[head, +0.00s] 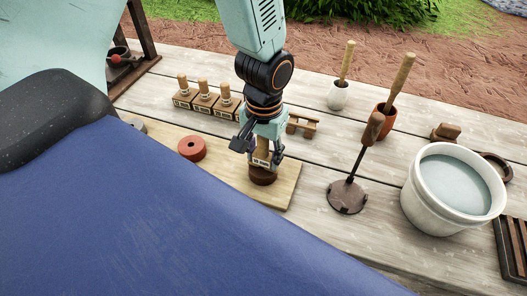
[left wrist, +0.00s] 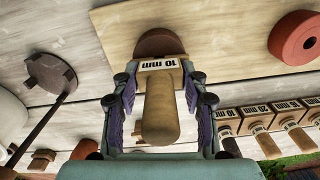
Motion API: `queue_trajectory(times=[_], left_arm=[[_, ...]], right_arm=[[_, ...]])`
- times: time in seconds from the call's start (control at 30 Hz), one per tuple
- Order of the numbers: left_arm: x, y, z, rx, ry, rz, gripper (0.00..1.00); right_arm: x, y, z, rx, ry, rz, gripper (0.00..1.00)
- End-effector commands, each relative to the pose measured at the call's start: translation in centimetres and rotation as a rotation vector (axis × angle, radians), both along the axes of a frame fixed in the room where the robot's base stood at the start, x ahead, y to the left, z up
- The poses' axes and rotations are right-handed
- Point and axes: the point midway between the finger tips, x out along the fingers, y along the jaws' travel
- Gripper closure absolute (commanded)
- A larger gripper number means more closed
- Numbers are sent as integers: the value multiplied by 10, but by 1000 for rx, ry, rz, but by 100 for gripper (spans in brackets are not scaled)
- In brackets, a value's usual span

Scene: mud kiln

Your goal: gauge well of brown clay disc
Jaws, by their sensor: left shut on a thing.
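The brown clay disc (head: 262,177) lies near the right end of a pale wooden board (head: 284,188). It also shows in the left wrist view (left wrist: 160,42), partly hidden behind the gauge. My left gripper (head: 262,152) points down over it, its fingers shut on a wooden gauge (head: 262,160). In the left wrist view the gauge handle (left wrist: 160,115) sits between the fingers, and the label appears to read 10 mm. The gauge block is right above the disc, lined up with it. Its lower end and the well are hidden, so I cannot tell how deep it sits. My right gripper is not in view.
Several similar gauges stand in wooden holders (head: 203,103) behind. A red disc (head: 192,148) and a grey disc (head: 138,125) lie to the left. A wooden stand (head: 302,124), an upright long-handled tool (head: 348,196) and a white water bucket (head: 415,205) are to the right.

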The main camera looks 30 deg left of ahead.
Motion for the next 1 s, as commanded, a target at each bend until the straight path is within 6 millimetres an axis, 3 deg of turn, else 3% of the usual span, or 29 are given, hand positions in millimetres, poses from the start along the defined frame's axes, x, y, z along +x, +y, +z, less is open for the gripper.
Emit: queue_trajectory(times=[0.03,0.07,0.37,0.73,1.0], left_arm=[[0,0,0,0,0,0,84],[0,0,0,0,0,0,54],[0,0,0,0,0,0,30],[1,0,4,0,-2,1,30],[2,0,46,0,-7,1,30]], right_arm=[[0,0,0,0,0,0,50],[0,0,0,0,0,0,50],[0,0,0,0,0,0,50],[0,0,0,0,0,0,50],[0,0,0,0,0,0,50]])
